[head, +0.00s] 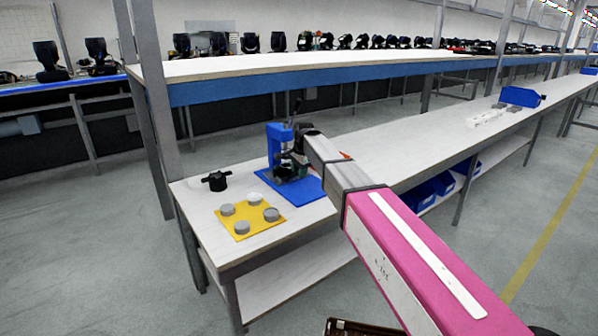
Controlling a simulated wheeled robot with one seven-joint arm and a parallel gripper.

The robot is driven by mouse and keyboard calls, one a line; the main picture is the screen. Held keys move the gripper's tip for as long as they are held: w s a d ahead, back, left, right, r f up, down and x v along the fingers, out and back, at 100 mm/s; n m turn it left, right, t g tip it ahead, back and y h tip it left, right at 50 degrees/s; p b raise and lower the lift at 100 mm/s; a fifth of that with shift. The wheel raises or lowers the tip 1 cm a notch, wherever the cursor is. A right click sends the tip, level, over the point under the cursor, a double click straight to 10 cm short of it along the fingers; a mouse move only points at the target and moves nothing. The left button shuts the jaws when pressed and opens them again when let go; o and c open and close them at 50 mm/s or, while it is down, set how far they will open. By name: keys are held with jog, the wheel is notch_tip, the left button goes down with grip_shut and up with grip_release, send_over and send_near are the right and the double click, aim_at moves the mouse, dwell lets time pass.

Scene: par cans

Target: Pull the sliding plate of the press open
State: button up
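The blue press (275,143) stands upright on a blue base mat (306,190) near the left end of the white workbench. A dark lever sticks up from its top. My pink and grey arm reaches in from the lower right, and its end is at the press. My gripper (292,164) seems to be among the dark parts at the front of the press. Its fingers are too small and too covered to tell whether they are open or touch anything. I cannot make out the sliding plate clearly; the arm and dark parts cover that area.
A yellow board (246,226) with several grey round pieces lies left of the press. A black knobbed part (215,181) is behind it. Blue bins (430,190) sit under the bench. White parts (483,119) and a blue bin (521,96) are farther right.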

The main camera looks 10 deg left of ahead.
grip_shut()
jog(key=s+d, duration=0.8)
jog(key=d, duration=0.1)
jog(key=shift+s+d, duration=0.15)
jog(key=shift+d, duration=0.1)
grip_release()
notch_tip(320, 180, up, 11)
jog(key=s+d, duration=0.1)
jog(key=shift+d+f, duration=0.2)
